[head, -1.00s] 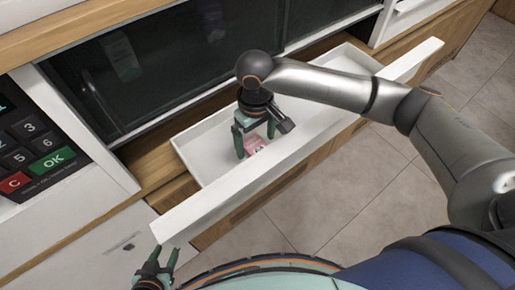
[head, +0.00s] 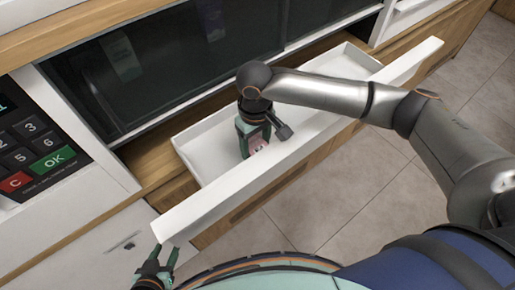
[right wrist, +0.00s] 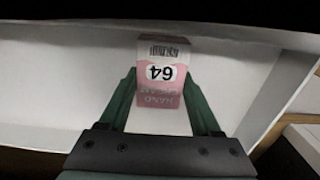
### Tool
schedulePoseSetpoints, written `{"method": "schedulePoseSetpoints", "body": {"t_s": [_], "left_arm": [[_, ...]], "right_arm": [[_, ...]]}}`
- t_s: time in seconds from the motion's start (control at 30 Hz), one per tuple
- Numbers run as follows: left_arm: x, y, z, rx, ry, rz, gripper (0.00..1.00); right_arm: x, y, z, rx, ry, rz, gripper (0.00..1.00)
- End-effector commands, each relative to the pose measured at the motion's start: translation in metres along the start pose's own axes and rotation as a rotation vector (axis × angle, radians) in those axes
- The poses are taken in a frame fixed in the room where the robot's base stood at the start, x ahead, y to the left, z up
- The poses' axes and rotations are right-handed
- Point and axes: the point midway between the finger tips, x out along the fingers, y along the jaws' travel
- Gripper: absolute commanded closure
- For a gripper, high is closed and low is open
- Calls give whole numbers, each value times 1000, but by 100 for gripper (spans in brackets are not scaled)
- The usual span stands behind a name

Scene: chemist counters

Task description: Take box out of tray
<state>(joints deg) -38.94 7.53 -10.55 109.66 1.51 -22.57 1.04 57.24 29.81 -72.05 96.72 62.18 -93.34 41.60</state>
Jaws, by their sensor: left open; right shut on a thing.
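A pink and white box (head: 257,147) is in the open white drawer-like tray (head: 205,150). The fingers hide part of the box in the head view. My left gripper (head: 160,258) is open and empty, outside the tray near its front left corner.
A dark glass-fronted cabinet (head: 190,60) stands behind the tray. A keypad (head: 35,140) is at the left. The tray's raised front panel (head: 310,140) lies between the box and me. The rest of the tray looks empty.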

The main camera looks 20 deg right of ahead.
Motion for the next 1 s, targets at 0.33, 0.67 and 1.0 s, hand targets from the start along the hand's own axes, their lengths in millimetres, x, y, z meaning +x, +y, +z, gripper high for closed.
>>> {"method": "schedulePoseSetpoints", "body": {"t_s": [0.33, 0.67, 1.0], "left_arm": [[0, 0, 0, 0, 1, 0, 50], [2, 0, 1, -1, 1, 0, 50], [1, 0, 1, -1, 1, 0, 50]], "right_arm": [[0, 0, 0, 0, 1, 0, 92], [-23, 0, -1, -1, 5, -1, 92], [-88, 0, -1, -1, 4, 0, 92]]}}
